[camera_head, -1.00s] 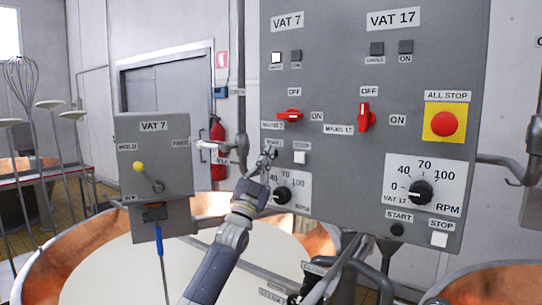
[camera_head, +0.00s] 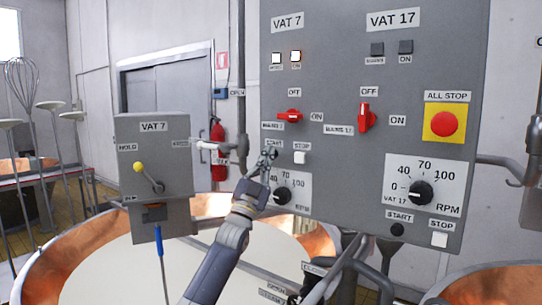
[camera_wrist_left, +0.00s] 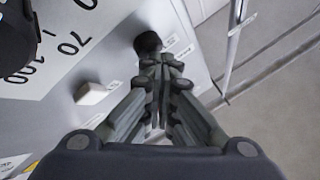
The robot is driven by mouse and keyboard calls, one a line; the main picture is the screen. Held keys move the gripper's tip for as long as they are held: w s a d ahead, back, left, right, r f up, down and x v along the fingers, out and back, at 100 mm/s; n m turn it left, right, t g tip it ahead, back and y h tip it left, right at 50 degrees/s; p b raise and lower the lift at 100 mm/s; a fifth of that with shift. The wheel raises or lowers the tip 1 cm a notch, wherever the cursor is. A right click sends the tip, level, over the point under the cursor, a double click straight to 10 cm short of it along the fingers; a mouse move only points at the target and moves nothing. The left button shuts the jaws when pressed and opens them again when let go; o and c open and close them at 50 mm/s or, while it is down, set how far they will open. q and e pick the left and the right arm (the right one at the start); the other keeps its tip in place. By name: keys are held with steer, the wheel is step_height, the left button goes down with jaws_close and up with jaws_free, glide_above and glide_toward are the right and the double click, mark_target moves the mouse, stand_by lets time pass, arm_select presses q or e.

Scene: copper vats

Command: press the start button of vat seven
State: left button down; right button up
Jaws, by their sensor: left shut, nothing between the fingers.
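The grey panel (camera_head: 345,75) carries a VAT 7 column on its left side. My left gripper (camera_head: 269,155) is shut and empty, its tips at the panel just under the VAT 7 START label (camera_head: 272,143). The gripper hides most of the start button there. In the left wrist view the dark round start button (camera_wrist_left: 148,43) lies just past the closed fingertips (camera_wrist_left: 160,62); I cannot tell whether they touch. The white stop button (camera_head: 300,157) is just to the right. The VAT 7 ON lamp (camera_head: 296,56) is lit white, as is the lamp (camera_head: 277,57) beside it.
The red VAT 7 mains switch (camera_head: 289,116) lies horizontal toward ON. The VAT 7 dial (camera_head: 282,195) sits below the gripper. VAT 17 controls and a red all-stop button (camera_head: 445,124) are to the right. A grey lever box (camera_head: 180,125) stands left, above a copper vat (camera_head: 85,240).

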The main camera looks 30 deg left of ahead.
arm_select(q)
steer(key=shift+s, duration=0.6)
steer(key=shift+s, duration=0.1)
steer(key=shift+s+a, duration=0.15)
steer(key=shift+s, duration=1.05)
steer(key=shift+s+a, duration=0.1)
steer(key=shift+s, duration=1.1)
